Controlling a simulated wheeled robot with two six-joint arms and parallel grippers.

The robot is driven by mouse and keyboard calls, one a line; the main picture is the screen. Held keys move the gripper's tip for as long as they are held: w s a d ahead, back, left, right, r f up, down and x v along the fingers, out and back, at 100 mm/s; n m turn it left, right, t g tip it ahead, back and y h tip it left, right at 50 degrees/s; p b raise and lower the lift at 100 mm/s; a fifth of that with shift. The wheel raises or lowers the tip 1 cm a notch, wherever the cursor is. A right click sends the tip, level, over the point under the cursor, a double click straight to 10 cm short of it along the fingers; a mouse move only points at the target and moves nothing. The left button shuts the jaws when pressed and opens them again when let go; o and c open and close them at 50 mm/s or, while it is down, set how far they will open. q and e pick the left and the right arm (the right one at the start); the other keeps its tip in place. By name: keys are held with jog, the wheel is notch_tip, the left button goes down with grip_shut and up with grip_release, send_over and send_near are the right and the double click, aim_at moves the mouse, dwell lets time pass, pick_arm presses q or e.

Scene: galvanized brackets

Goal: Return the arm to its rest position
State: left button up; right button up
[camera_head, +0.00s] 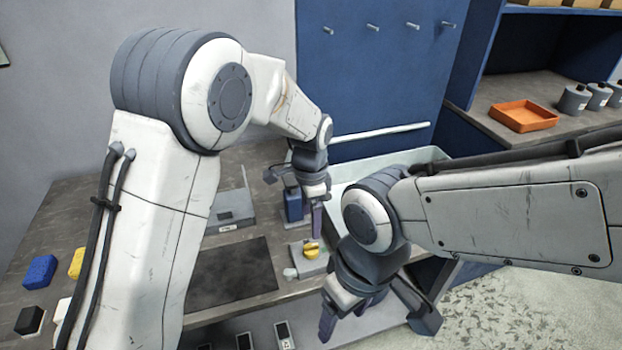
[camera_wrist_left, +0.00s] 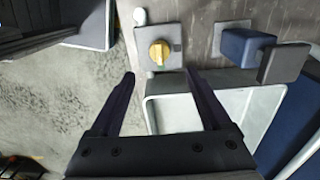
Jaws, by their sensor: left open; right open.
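My left gripper (camera_head: 314,222) is above the back right part of the workbench (camera_head: 60,225), its fingers pointing down. In the left wrist view the same gripper (camera_wrist_left: 161,76) has its two dark fingers wide apart with nothing between them. A yellow knob-like piece (camera_wrist_left: 159,52) on a grey square plate (camera_wrist_left: 172,42) lies beyond the fingertips; the yellow piece also shows in the head view (camera_head: 311,251). My right gripper (camera_head: 377,325) is lower, near the bench's front right edge, with its fingers apart and empty. My arms hide parts of the bench.
A pale bin (camera_head: 428,154) stands behind my right arm. A blue block-shaped item (camera_head: 293,204) is close to my left gripper. A dark mat (camera_head: 230,277) lies on the bench. Blue (camera_head: 40,270) and yellow (camera_head: 77,263) blocks are at left. An orange tray (camera_head: 522,116) sits on the right shelf.

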pick_arm(q)
jog(key=s+a+r+n, duration=0.1)
jog(key=s+r+n, duration=0.1)
jog(key=s, duration=0.6)
jog(key=s+a+r+n, duration=0.2)
jog(key=s+r+n, duration=0.1)
jog(key=s, duration=0.6)
jog(key=s+a+r+n+h, duration=0.1)
jog(key=s+r+n, duration=0.1)
jog(key=s, duration=0.7)
jog(key=shift+s+a+r, duration=0.15)
jog(key=shift+a+r, duration=0.25)
